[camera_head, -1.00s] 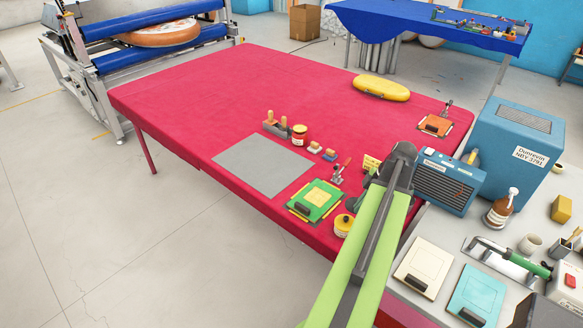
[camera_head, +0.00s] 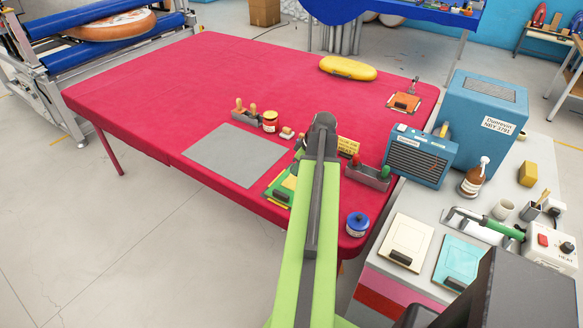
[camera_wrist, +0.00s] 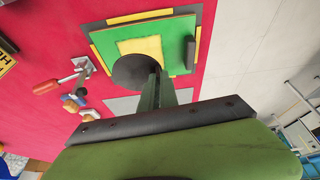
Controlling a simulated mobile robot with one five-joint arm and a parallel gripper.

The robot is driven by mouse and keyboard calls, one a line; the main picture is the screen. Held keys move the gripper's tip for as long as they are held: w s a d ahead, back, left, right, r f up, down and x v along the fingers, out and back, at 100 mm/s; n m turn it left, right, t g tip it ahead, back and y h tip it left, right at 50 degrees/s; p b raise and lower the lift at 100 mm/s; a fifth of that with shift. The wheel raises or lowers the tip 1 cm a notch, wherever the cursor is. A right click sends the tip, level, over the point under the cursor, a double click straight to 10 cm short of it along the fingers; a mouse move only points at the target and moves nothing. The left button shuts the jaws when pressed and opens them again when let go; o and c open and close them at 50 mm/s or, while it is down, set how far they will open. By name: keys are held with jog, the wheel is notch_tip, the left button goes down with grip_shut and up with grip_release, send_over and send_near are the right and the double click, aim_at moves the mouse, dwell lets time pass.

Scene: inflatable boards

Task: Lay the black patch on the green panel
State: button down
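The green panel (camera_head: 277,192) lies on the red table, partly hidden behind my arm in the head view. In the wrist view the green panel (camera_wrist: 178,67) shows a yellow square (camera_wrist: 143,46) and a black block (camera_wrist: 190,53). A dark round piece, which looks like the black patch (camera_wrist: 130,71), is at the fingertips of my gripper (camera_wrist: 157,75). It overlaps the yellow square and the panel's edge in the picture. My gripper looks shut on its edge. I cannot tell whether the patch touches the panel. The head view does not show the fingertips or patch.
A grey mat (camera_head: 236,155) lies left of the panel. A caddy (camera_head: 368,173) with red and green handles and a blue tin (camera_head: 357,225) stand right of my arm. A blue heater (camera_head: 418,156) stands farther right. The table's left part is clear.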

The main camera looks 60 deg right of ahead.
aim_at(291, 170)
jog(key=shift+w+m, duration=0.5)
jog(key=shift+w, duration=0.7)
notch_tip(291, 170, down, 7)
jog(key=b, duration=0.6)
jog(key=shift+b, duration=0.4)
jog(key=shift+f+b, duration=0.5)
jog(key=shift+b, duration=0.05)
dwell(0.7)
jog(key=c, duration=1.1)
grip_release()
notch_tip(291, 170, up, 6)
jog(key=p, duration=0.6)
jog(key=shift+a+r, duration=0.1)
